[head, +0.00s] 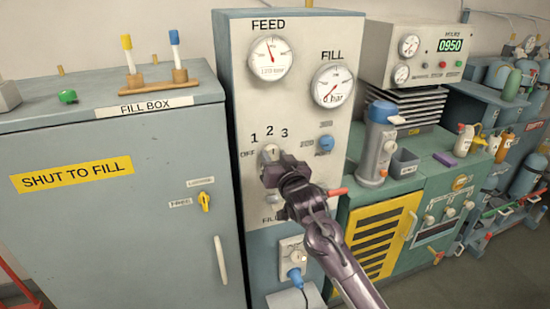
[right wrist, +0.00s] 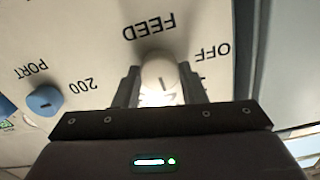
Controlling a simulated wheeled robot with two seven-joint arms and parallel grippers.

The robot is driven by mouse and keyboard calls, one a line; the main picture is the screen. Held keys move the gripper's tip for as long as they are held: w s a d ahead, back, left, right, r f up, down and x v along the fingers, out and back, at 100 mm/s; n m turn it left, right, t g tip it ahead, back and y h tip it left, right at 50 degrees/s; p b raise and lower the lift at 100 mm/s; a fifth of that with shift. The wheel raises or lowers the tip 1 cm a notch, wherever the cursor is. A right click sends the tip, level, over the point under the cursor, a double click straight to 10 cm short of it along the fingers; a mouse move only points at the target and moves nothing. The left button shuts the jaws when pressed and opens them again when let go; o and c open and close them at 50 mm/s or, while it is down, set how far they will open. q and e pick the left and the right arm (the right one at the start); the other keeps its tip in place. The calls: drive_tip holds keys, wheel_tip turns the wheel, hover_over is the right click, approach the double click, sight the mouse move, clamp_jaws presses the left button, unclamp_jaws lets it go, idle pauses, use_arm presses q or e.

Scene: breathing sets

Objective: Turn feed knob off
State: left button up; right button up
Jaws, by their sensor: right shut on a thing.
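The pale feed knob (head: 269,153) is on the front of the tall cream panel (head: 232,90), with OFF, 1, 2 and 3 marked around it. My right gripper (head: 271,170) reaches it from the lower right and is shut on it. In the right wrist view the knob (right wrist: 158,75) sits between the two dark fingers (right wrist: 157,88), below the upside-down word FEED and beside OFF. The knob has a short dark mark, but I cannot tell which setting it points to. My left gripper is not in view.
The FEED gauge (head: 271,58) and FILL gauge (head: 333,86) are above. A blue knob (head: 325,143) is right of the feed knob. A fill box (head: 110,210) stands left. A green bench (head: 440,180) with a blue-grey device (head: 376,145) stands right.

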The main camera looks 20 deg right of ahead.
drive_tip(key=n+p, duration=0.1)
drive_tip(key=n, duration=0.3)
drive_tip(key=shift+r+n+p, duration=0.1)
drive_tip(key=shift+n+p, duration=0.2)
drive_tip(key=shift+p, duration=0.05)
drive_tip(key=n+p, duration=0.1)
drive_tip(key=n, duration=0.3)
drive_tip(key=shift+n, duration=0.3)
drive_tip(key=n, duration=0.4)
drive_tip(key=shift+n, duration=0.3)
drive_tip(key=shift+n+p, duration=0.3)
drive_tip(key=shift+n, duration=1.8)
drive_tip(key=o, duration=1)
